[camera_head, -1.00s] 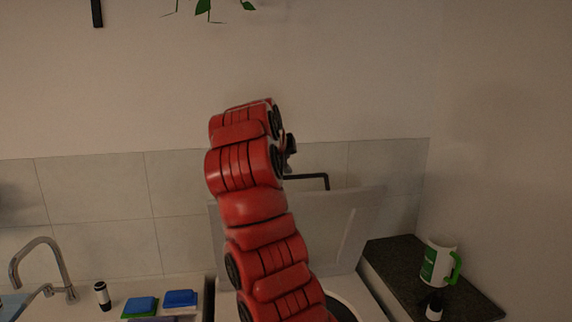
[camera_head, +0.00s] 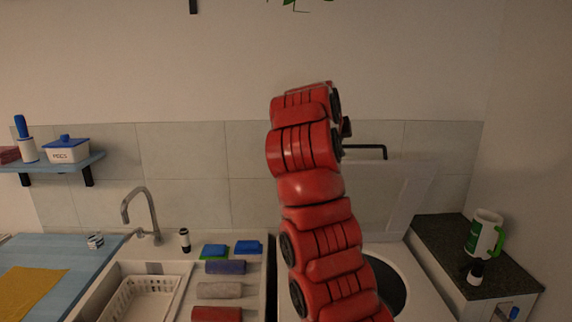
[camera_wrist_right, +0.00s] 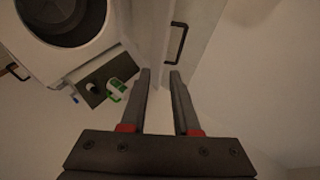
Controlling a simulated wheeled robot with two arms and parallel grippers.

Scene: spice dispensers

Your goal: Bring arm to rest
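My red right arm (camera_head: 315,210) rises from the bottom edge, right of the middle, in the head view and is raised in front of the tiled wall. Its gripper is hidden behind the arm's upper end there. In the right wrist view my right gripper (camera_wrist_right: 160,72) is open, its two dark fingers apart with nothing between them. My left arm and gripper are in neither view.
A raised pale panel with a dark handle (camera_head: 366,148) stands behind my arm, above a white appliance with a round opening (camera_head: 392,292). A green-and-white mug (camera_head: 484,234) and small bottle (camera_head: 476,272) stand on the dark counter at right. A sink tap (camera_head: 146,212) stands left.

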